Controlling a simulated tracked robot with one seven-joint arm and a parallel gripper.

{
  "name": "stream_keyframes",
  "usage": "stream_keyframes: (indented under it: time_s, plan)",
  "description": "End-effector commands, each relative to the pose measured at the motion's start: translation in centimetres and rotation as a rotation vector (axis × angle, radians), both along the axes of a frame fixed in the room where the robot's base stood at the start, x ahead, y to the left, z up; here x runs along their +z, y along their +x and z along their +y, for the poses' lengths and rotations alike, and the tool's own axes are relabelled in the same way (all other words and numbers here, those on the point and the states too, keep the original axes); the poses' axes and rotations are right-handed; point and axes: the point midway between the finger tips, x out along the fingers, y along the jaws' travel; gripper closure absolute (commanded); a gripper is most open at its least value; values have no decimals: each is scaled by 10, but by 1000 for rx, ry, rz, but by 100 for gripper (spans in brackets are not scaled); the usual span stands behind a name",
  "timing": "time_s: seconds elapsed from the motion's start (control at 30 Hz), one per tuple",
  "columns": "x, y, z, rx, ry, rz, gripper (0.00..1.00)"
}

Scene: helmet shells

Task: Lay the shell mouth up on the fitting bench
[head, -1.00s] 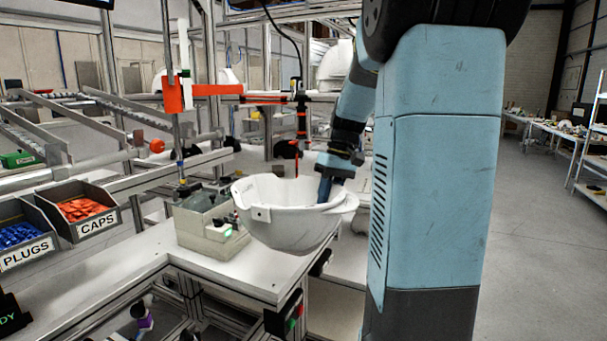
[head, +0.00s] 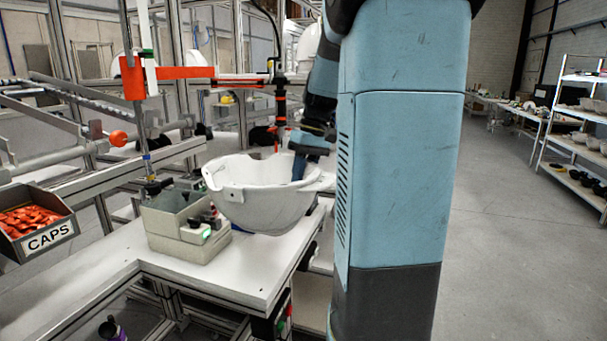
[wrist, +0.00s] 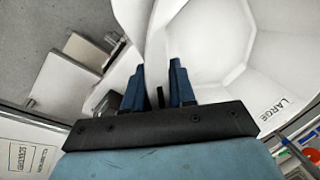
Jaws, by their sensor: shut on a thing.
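The white helmet shell (head: 262,203) is in the middle of the head view, mouth up and slightly tilted, above the right part of the white bench top (head: 185,273). My gripper (head: 300,165) is shut on the shell's right rim, one finger inside the bowl. In the wrist view my gripper (wrist: 158,88) has the shell wall between its blue fingers. The shell's underside looks clear of the bench, though the exact gap cannot be told.
A grey-beige box fixture (head: 185,225) with a green-lit button stands on the bench just left of the shell. A bin marked CAPS (head: 38,225) with orange pieces is at far left. An orange clamp arm (head: 190,73) stands behind. Shelves (head: 575,135) with bowls are at right.

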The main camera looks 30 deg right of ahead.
Motion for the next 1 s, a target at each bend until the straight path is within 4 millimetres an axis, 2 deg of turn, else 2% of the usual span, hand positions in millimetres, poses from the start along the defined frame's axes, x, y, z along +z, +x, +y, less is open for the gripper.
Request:
stream_keyframes:
  time_s: [1.0]
  plan:
    - [-76, -1, -2, -3, 1, 1, 100]
